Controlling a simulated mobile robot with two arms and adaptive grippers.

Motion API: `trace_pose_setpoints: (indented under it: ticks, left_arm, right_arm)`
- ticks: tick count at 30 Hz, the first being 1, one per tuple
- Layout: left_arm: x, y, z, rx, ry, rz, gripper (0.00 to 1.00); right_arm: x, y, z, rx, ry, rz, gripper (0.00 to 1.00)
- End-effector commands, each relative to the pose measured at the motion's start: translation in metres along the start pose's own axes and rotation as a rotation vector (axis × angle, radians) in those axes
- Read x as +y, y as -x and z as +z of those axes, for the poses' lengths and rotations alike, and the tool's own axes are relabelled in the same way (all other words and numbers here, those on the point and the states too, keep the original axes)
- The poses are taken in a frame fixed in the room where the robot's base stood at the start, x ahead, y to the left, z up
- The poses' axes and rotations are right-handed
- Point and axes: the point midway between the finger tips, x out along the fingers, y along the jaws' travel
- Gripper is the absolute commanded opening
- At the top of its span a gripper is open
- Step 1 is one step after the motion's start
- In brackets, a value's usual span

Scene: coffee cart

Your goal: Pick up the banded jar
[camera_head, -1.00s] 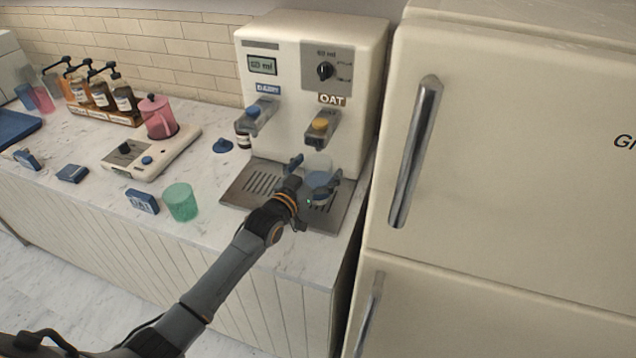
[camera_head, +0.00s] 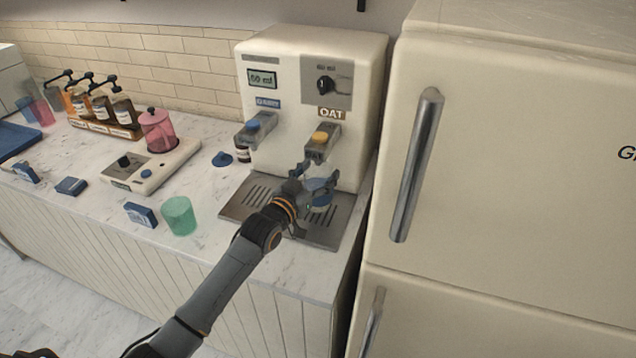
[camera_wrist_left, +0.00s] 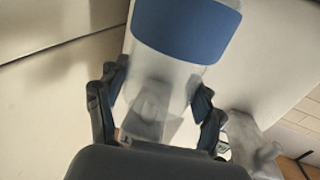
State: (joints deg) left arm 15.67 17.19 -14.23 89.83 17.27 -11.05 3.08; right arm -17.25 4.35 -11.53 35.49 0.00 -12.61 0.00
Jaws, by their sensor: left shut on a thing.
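The banded jar (camera_head: 320,186) is a clear jar with a blue band. It is upright below the OAT spout of the dispenser, over the right side of the metal drip tray (camera_head: 238,206). My left gripper (camera_head: 319,175) has its fingers on either side of the jar and is shut on it. In the left wrist view the jar (camera_wrist_left: 177,50) sits between the two dark fingers (camera_wrist_left: 158,105), with its wide blue band near the top of the picture. I cannot tell whether its base clears the tray. My right gripper is out of view.
The cream dispenser (camera_head: 283,120) stands close behind the jar, with the OAT spout (camera_head: 322,143) just above. A tall fridge (camera_head: 500,150) is close on the right.

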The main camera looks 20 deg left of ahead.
Motion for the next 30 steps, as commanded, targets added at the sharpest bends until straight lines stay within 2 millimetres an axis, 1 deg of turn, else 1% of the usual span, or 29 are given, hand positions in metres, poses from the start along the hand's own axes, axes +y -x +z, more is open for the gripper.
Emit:
trace_pose_setpoints:
  ticks: [1,2,3,8,11,15,18,21,25,30]
  left_arm:
    - [0.000,0.000,-0.013,0.014,-0.002,0.001,0.04]
    - [0.000,0.008,-0.008,0.006,-0.001,0.001,0.04]
    - [0.000,0.016,-0.007,0.005,-0.001,0.000,0.04]
    - [0.000,0.048,-0.007,0.006,-0.001,0.000,0.04]
    - [0.000,0.071,-0.006,0.005,-0.003,0.001,0.04]
    - [0.000,0.109,-0.006,0.005,-0.002,0.001,0.04]
    - [0.000,0.134,-0.006,0.003,-0.003,0.001,0.04]
    - [0.001,0.152,-0.007,0.004,-0.002,0.001,0.04]
    - [0.000,0.168,-0.008,0.005,-0.001,0.000,0.04]
    - [0.000,0.178,-0.009,0.007,-0.001,0.001,0.04]
  right_arm:
    - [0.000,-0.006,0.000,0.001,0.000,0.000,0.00]
    - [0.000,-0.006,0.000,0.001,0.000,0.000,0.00]
    - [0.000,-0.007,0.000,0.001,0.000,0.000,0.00]
    - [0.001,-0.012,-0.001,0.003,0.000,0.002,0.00]
    - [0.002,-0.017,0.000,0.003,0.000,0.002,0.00]
    - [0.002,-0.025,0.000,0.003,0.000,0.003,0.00]
    - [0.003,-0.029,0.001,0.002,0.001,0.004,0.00]
    - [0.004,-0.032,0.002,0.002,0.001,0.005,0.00]
    - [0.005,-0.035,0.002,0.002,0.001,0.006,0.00]
    - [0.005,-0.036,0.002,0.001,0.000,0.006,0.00]
